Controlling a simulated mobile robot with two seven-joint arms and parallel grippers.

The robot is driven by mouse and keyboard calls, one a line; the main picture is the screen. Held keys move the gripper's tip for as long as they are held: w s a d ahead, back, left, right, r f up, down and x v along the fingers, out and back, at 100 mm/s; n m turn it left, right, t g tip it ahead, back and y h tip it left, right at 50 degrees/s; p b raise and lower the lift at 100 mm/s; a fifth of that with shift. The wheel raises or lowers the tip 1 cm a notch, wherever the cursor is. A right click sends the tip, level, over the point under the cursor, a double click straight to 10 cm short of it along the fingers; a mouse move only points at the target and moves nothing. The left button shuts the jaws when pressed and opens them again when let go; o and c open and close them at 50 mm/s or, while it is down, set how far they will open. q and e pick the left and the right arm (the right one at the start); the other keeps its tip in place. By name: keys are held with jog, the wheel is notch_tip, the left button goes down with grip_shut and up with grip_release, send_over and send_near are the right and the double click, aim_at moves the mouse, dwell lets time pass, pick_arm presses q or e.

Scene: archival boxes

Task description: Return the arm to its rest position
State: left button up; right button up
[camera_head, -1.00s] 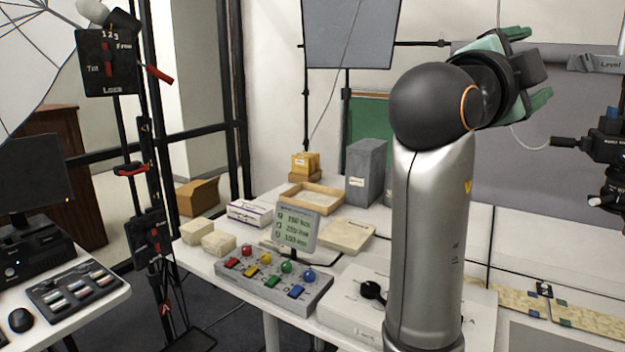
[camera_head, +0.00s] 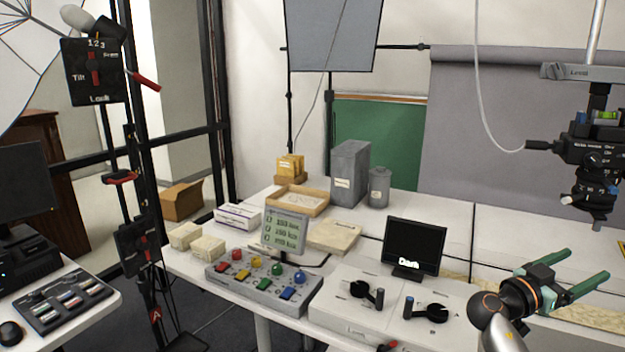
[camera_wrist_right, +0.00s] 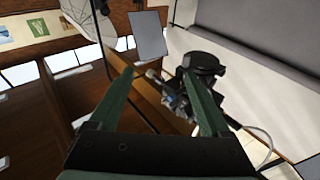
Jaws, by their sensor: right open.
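My right gripper (camera_head: 578,274) is at the lower right of the head view, above the right part of the white table. Its two green fingers are spread apart and point to the right, with nothing between them. In the right wrist view the fingers (camera_wrist_right: 164,95) are also wide apart and empty. Behind them that view shows the room, a camera on its mount and a light panel. My left gripper is not in view.
The white table (camera_head: 470,220) holds a button console (camera_head: 262,280), a small black monitor (camera_head: 413,248), a grey archival box (camera_head: 350,172), a grey canister (camera_head: 378,188) and a wooden tray (camera_head: 297,200). A camera on a stand (camera_head: 597,150) hangs above the gripper.

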jog(key=w+a+f+n+t+y, duration=0.5)
jog(key=w+f+n+t+y, duration=0.35)
jog(key=w+n, duration=0.2)
jog(key=w+a+r+n+t+y, duration=0.2)
jog(key=w+a+n+t+y, duration=0.35)
jog(key=a+n+y, duration=0.4)
jog(key=s+a+f+g+y, duration=0.1)
jog(key=s+a+f+g, duration=0.1)
jog(key=s+a+f, duration=0.45)
jog(key=s+a+f+g+y, duration=0.15)
jog(key=s+f, duration=0.25)
jog(key=f, duration=0.5)
jog(key=s+a+f+g, duration=0.1)
jog(key=s+a+f, duration=0.4)
jog(key=f, duration=0.2)
jog(key=s+a+f+g, duration=0.1)
jog(key=s+a+f, duration=0.1)
jog(key=s, duration=0.6)
jog(key=s+a+f+m+g+y, duration=0.1)
jog(key=s+a+f, duration=0.2)
jog(key=s, duration=0.5)
jog(key=s+a+f+m+g, duration=0.1)
jog(key=s+a+f+g, duration=0.1)
jog(key=s+f, duration=0.3)
jog(key=s+a, duration=0.1)
jog(key=s, duration=0.3)
jog(key=shift+y, duration=0.35)
